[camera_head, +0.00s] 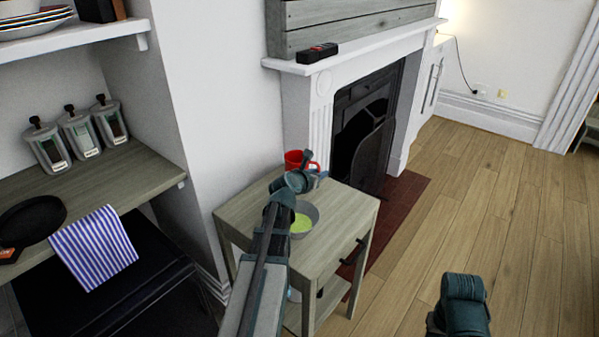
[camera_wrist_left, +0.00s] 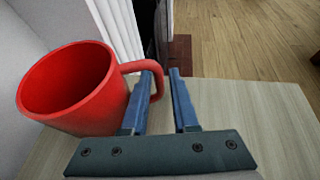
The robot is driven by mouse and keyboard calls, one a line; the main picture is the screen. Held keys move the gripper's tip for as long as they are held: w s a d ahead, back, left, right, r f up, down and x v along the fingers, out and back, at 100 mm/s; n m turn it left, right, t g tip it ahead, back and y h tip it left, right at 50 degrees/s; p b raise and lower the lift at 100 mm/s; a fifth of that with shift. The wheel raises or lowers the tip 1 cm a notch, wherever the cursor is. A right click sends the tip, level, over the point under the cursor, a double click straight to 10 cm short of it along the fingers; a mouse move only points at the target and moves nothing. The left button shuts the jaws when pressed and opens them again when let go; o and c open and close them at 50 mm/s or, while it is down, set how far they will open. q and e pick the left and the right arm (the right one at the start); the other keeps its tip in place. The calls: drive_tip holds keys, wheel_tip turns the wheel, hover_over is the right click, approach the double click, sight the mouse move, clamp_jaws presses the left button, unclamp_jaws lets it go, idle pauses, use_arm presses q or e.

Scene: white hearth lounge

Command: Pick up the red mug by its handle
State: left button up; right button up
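The red mug (camera_head: 293,160) stands upright at the back of the small wooden side table (camera_head: 340,212). In the left wrist view the mug (camera_wrist_left: 70,90) is at the left, its handle pointing right toward my fingers. My left gripper (camera_wrist_left: 164,74) is open, with a gap between its two blue fingers. The outer part of the handle (camera_wrist_left: 159,90) shows between the fingers, and the left finger overlaps the handle loop. I cannot tell whether they touch. In the head view my left gripper (camera_head: 310,178) partly covers the mug. My right gripper's fingers are not visible.
A grey bowl (camera_head: 307,211) with yellow-green contents is on the side table under my left arm. A fireplace (camera_head: 365,130) with a white mantel stands behind. A counter (camera_head: 90,185) with canisters is at the left. Wooden floor (camera_head: 500,220) is clear at the right.

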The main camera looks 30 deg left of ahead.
use_arm(q)
clamp_jaws()
idle(1.3)
